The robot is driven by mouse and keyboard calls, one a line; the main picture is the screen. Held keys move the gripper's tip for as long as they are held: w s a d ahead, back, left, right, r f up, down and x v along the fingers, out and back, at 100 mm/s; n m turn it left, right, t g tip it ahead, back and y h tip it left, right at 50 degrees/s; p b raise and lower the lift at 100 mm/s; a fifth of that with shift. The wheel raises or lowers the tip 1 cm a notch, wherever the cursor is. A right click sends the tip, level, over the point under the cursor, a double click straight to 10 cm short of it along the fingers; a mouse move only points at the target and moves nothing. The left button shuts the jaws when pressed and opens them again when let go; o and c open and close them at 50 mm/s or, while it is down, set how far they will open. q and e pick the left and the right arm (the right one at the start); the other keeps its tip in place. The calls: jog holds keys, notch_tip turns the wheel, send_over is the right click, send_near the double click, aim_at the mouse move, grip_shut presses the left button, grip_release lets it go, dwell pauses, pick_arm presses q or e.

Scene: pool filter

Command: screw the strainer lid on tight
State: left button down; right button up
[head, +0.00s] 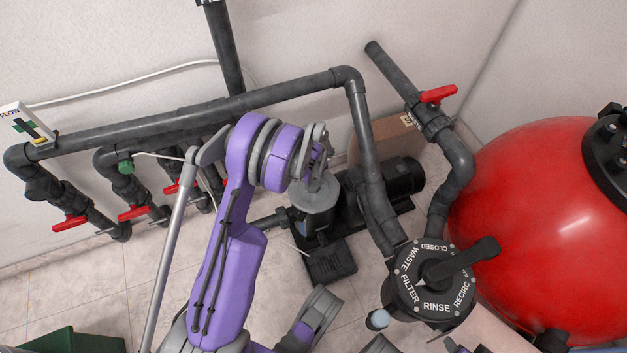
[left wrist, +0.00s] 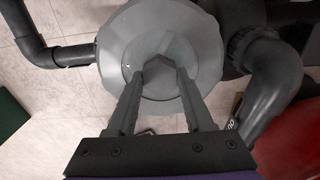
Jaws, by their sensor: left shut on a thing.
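The strainer lid (left wrist: 118,58) is a round, pale grey disc with a raised knob (left wrist: 158,72) at its middle, seen from above in the left wrist view. The two fingers of my left gripper (left wrist: 161,82) are shut on that knob, one on each side. In the head view, my left gripper (head: 317,183) reaches down onto the top of the grey strainer pot (head: 318,218) at the front of the pump. I cannot tell how tightly the lid sits. My right gripper is not clearly in view.
A black pump motor (head: 404,177) lies behind the strainer. The multiport valve (head: 432,285) with its black handle and the red filter tank (head: 545,220) stand right. Dark pipes with red valve handles (head: 133,212) run left. A green box (head: 72,341) is at lower left.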

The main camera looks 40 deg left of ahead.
pick_arm(q)
jog(key=shift+f, duration=0.6)
jog(key=shift+m+p, duration=0.5)
jog(key=shift+m, duration=0.5)
jog(key=m+p, duration=0.1)
jog(key=m, duration=0.2)
jog(key=shift+m, duration=0.4)
jog(key=m+p, duration=0.1)
jog(key=p, duration=0.4)
jog(key=shift+r, duration=0.2)
jog(key=shift+p, duration=0.35)
jog(key=shift+f, duration=0.2)
jog(key=shift+c, duration=1)
grip_release()
